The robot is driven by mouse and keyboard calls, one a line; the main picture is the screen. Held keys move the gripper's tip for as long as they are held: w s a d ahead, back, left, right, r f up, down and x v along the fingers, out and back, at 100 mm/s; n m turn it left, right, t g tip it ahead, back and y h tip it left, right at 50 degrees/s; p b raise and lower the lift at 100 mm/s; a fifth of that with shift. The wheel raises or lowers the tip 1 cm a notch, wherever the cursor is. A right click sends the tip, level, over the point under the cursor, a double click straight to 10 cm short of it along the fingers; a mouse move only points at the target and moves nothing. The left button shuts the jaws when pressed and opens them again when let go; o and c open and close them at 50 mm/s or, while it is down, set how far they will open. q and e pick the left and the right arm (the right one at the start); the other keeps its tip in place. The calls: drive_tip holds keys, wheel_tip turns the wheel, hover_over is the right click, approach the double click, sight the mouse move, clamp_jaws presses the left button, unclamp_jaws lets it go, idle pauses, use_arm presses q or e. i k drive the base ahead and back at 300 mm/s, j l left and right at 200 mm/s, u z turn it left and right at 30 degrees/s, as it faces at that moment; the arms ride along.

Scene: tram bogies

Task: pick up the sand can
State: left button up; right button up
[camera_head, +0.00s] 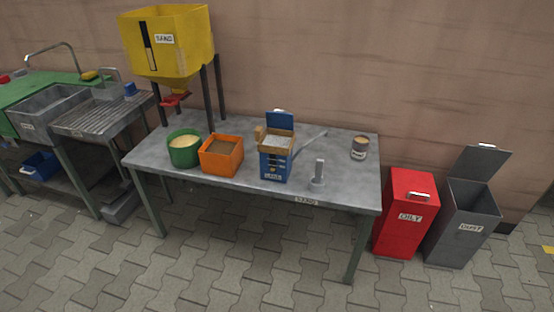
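No object on the grey table (345,187) is plainly marked as the sand can. A round green can (184,155), open at the top with pale sand-coloured filling, stands upright on the table's left part. A small grey-brown can (359,149) with a light label stands at the table's right back; its label is too small to read. A yellow hopper (190,45) labelled SAND stands above the table's left back, with a red part (174,99) under its outlet. Neither of my grippers shows in this view.
An orange square bin (221,156) with brown filling touches or nearly touches the green can. A blue box (275,165) and a grey upright post (318,175) stand mid-table. Red (398,228) and grey (462,225) bins stand right; sinks (55,112) left. The paved floor in front is clear.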

sight(360, 144)
drive_tip(key=i+l+u, duration=0.1)
drive_tip(key=l, duration=0.25)
drive_tip(key=i+l+u, duration=0.1)
drive_tip(key=l, duration=0.2)
drive_tip(key=l+u, duration=0.1)
drive_tip(key=l, duration=0.25)
drive_tip(key=i+l+u, duration=0.2)
drive_tip(key=i+l, duration=0.15)
drive_tip(key=l, duration=0.3)
drive_tip(key=i+l+u, duration=0.1)
drive_tip(key=l, duration=0.25)
drive_tip(key=i+l, duration=0.15)
drive_tip(key=i, duration=0.25)
drive_tip(key=i+l+u, duration=0.15)
drive_tip(key=i, duration=0.2)
